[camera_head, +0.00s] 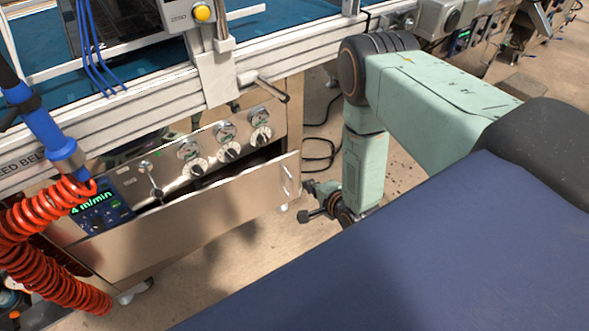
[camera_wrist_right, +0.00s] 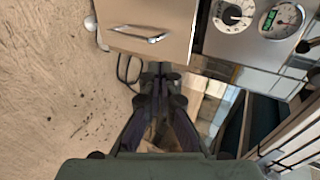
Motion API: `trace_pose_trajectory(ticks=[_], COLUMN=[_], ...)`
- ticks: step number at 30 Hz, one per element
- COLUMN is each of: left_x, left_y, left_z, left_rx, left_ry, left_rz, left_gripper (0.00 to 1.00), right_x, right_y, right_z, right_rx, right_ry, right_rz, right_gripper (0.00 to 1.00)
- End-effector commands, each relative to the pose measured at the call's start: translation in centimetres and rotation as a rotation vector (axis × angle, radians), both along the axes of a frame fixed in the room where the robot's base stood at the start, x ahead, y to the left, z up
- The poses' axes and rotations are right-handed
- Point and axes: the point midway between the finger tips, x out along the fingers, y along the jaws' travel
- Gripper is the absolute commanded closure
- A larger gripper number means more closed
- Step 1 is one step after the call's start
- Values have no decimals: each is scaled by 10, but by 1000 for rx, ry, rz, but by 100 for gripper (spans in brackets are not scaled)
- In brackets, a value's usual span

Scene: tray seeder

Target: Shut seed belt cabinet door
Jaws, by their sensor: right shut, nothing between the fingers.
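The seed belt cabinet door (camera_head: 190,235) is a plain metal panel on the front of the cabinet, below its dials. It stands open, with a dark gap behind its top edge. Its bar handle (camera_head: 286,180) is near the right end. My right gripper (camera_head: 308,205) is just right of that end, low beside the cabinet. In the right wrist view the shut, empty fingers (camera_wrist_right: 160,78) point toward the door (camera_wrist_right: 172,14) and its handle (camera_wrist_right: 137,34). I cannot tell whether they touch it. My left gripper is not in view.
The control panel (camera_head: 175,165) has dials, knobs and a green display. A red coiled hose (camera_head: 45,240) hangs in front at the left. The conveyor rail (camera_head: 130,100) runs above. Black cables (camera_head: 320,150) lie on the floor behind my right arm.

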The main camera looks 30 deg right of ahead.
Motion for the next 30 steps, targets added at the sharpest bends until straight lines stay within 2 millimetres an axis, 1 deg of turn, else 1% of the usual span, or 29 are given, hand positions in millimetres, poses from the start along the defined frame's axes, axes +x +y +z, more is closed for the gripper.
trace_pose_trajectory(ticks=[1,12,13,15,18,24,30], left_x=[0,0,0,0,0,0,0], left_y=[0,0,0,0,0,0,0], left_z=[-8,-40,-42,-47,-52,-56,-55], left_rx=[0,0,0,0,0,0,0], left_ry=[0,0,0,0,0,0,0], left_rz=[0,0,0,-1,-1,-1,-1], left_gripper=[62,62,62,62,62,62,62], right_x=[9,66,71,82,94,106,107], right_y=[0,-4,-5,-6,-7,-9,-9], right_z=[-8,-43,-45,-43,-42,-41,-40], right_rx=[-2,-1,-1,-1,-2,-1,-1], right_ry=[-4,-1,-2,-3,-1,1,1], right_rz=[1,0,0,-2,-3,-3,-3], right_gripper=[100,100,100,100,100,100,100])
